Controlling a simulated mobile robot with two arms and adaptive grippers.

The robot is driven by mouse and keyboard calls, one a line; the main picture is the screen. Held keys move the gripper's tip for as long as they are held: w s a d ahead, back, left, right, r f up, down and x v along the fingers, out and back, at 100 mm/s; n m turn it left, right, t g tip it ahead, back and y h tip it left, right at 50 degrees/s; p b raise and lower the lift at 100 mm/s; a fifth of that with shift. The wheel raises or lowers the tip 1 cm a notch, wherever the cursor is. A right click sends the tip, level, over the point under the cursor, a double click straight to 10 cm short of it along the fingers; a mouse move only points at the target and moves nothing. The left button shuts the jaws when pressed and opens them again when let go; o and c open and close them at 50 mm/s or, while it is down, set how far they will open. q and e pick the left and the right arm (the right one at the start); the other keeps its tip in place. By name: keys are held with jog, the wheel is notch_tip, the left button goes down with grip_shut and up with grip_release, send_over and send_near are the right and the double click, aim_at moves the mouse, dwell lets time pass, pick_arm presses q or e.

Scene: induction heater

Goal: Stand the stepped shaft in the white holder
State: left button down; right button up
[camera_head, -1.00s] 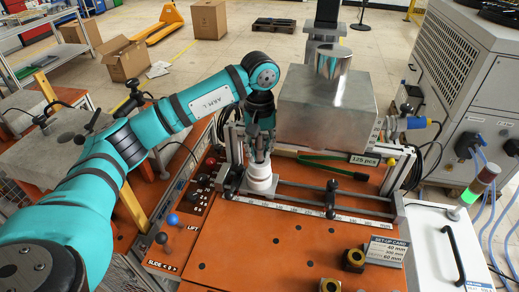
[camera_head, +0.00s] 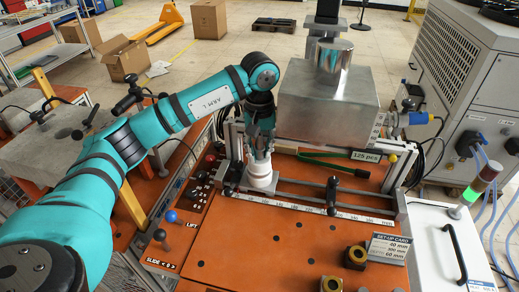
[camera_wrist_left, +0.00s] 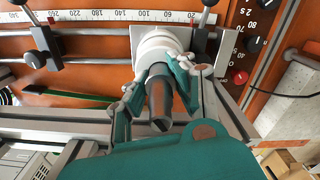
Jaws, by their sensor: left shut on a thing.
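The stepped shaft (camera_wrist_left: 160,100) is a dark grey metal bar, seen between my fingers in the left wrist view. My left gripper (camera_head: 260,152) is shut on it, and its fingers also show in the left wrist view (camera_wrist_left: 160,82). The white holder (camera_head: 261,180) is a round white piece at the left end of the scaled rail, and it shows in the left wrist view (camera_wrist_left: 163,42). The gripper is right above it, and the shaft points toward it. The fingers hide the shaft's far end, so I cannot tell how deep it sits. My right gripper is out of view.
A steel box (camera_head: 326,105) with a shiny cylinder (camera_head: 333,55) on it stands right behind the rail. A black clamp (camera_head: 332,195) sits on the rail to the right. The orange tabletop's middle is clear.

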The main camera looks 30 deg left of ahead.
pick_arm(q)
jog(key=c, duration=1.4)
grip_release()
jog(key=shift+f, duration=0.15)
jog(key=shift+c, duration=0.2)
jog(key=o, duration=0.4)
jog(key=shift+f, duration=0.1)
notch_tip(320, 180, up, 12)
jog(key=shift+r, duration=0.15)
jog(key=shift+s, duration=0.1)
